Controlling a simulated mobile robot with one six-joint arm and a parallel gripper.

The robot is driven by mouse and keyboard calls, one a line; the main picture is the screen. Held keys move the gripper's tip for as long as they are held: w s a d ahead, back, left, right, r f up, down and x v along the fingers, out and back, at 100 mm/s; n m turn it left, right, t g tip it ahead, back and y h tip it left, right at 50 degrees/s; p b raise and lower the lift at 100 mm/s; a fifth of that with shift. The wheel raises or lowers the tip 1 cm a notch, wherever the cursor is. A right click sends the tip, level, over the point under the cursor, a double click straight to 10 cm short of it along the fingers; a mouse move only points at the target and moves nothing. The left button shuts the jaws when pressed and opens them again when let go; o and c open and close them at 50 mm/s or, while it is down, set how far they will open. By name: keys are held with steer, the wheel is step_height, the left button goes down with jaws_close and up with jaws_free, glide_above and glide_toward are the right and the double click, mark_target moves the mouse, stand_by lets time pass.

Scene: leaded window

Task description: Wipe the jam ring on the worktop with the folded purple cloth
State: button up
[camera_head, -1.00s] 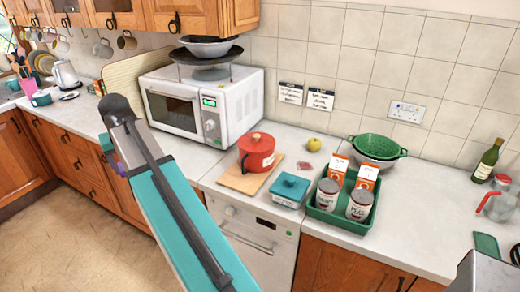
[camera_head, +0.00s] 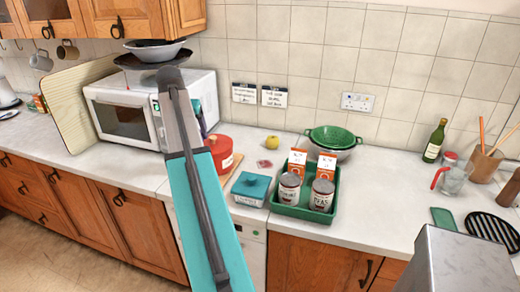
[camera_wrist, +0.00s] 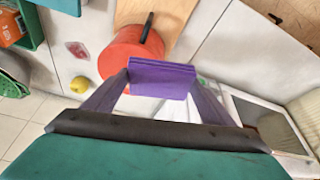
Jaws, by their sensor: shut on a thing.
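The jam ring (camera_head: 264,164) is a small pink-red patch on the worktop, right of the red pot and in front of a yellow fruit. It also shows in the wrist view (camera_wrist: 77,50), upper left. My gripper (camera_wrist: 160,82) is shut on the folded purple cloth (camera_wrist: 162,78), held between its two fingers. The cloth is apart from the jam ring, in front of the red pot in the wrist view. In the head view my arm hides most of the gripper, near the microwave's right side.
The red pot (camera_head: 222,152) on a wooden board stands left of the jam ring. A teal box (camera_head: 251,187), a green tray (camera_head: 283,210) with tins and cartons, and a green colander (camera_head: 333,138) stand nearby. The microwave (camera_head: 115,112) is at the left.

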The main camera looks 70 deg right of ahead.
steer(key=s+d+f+m+g+b, duration=0.2)
steer(key=s+d+m, duration=0.2)
steer(key=s+d, duration=0.8)
steer(key=s+d+f+m+b, duration=0.2)
steer(key=s+d+f, duration=0.2)
steer(key=s+f, duration=0.4)
steer(key=shift+s+d+f, duration=0.15)
steer(key=shift+s+d, duration=0.15)
steer(key=shift+d, duration=0.05)
